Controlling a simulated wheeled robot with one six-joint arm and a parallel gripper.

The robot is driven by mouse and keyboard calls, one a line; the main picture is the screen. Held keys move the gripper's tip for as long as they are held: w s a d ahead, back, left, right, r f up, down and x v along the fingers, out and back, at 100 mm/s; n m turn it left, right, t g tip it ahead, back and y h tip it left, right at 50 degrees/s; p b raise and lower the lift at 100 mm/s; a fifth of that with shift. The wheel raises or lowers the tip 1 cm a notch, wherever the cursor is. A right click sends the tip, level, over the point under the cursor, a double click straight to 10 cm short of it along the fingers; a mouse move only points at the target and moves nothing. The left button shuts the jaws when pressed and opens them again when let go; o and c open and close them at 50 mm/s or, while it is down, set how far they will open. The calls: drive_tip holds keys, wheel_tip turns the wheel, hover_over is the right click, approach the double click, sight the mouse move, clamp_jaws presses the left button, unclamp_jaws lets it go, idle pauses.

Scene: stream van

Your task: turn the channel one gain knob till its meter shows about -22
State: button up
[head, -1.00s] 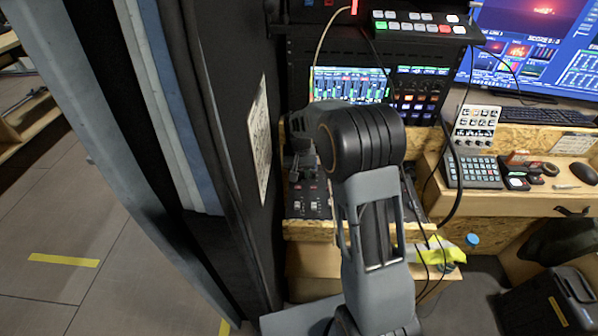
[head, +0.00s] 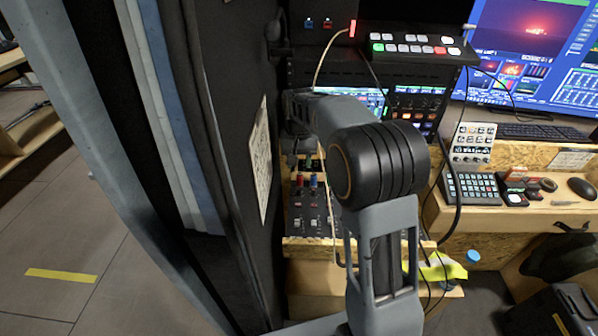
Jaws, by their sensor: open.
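The audio mixer (head: 308,222) sits in a wooden-edged tray at the middle, with small coloured knobs (head: 307,181) and faders on its left part. I cannot tell which knob is the channel one gain. My gripper (head: 299,158) is at the end of my arm, over the back left of the mixer. It is small and dark here; it is open, and no held thing shows. Whether it touches a knob cannot be told. The meter screen (head: 374,98) behind is partly covered by my arm, and no reading is legible. My arm also hides the mixer's right part.
A dark padded wall (head: 232,150) stands close on the left. A button switcher (head: 415,45) is above the rack. A keypad (head: 470,187), small boxes and a mouse (head: 581,188) lie on the right desk. Cables hang right of my arm.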

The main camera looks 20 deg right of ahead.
drive_tip(key=shift+r, duration=1)
drive_tip(key=s+r+n+t+p, duration=0.1)
drive_tip(key=s+r+p, duration=0.2)
drive_tip(key=s, duration=0.8)
drive_tip(key=s+r+n+t+p, duration=0.1)
drive_tip(key=s+r+t+p, duration=0.1)
drive_tip(key=s, duration=1)
drive_tip(key=shift+r+n+t+p, duration=0.3)
drive_tip(key=shift+r+p, duration=0.45)
drive_tip(key=shift+p, duration=0.2)
drive_tip(key=shift+s, duration=0.1)
